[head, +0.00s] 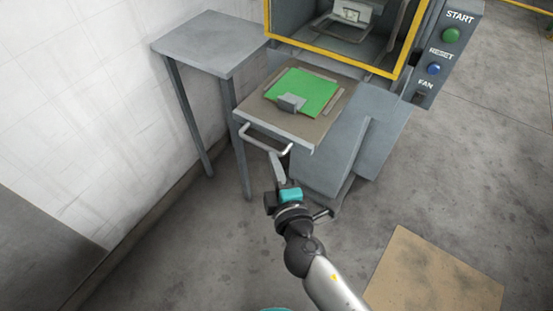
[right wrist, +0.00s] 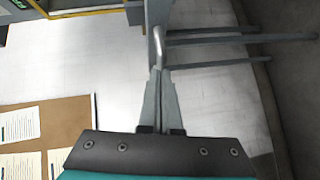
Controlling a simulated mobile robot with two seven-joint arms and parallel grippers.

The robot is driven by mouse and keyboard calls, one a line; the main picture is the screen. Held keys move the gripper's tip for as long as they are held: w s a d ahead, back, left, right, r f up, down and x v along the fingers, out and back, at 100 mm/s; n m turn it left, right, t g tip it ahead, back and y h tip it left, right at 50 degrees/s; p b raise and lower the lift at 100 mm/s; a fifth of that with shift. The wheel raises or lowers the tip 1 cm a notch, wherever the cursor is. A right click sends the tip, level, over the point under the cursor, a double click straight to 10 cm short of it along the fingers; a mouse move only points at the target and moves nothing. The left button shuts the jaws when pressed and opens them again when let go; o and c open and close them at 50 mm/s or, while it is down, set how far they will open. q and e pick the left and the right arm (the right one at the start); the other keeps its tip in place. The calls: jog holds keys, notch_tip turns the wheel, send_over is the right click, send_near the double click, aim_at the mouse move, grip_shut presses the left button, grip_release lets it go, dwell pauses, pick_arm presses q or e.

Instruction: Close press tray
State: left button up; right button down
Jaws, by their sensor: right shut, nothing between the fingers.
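The press tray (head: 318,133) is pulled out of the press toward me, below the yellow-framed opening. A green plate (head: 318,94) with a small grey block (head: 291,102) lies on it. A light bar handle (head: 262,142) runs along its front edge. My right gripper (head: 275,155) is shut and empty, with its fingertips at the handle's front. In the right wrist view, the closed fingertips (right wrist: 160,72) point at the handle (right wrist: 158,46), very near or touching it; I cannot tell which. My left gripper is not in view.
A grey side table (head: 210,42) stands left of the tray by the white wall. The press (head: 390,62) has START, RESET and FAN controls (head: 445,50) at right. A grey housing (head: 335,155) sits beside the tray. A brown board (head: 435,275) lies at lower right.

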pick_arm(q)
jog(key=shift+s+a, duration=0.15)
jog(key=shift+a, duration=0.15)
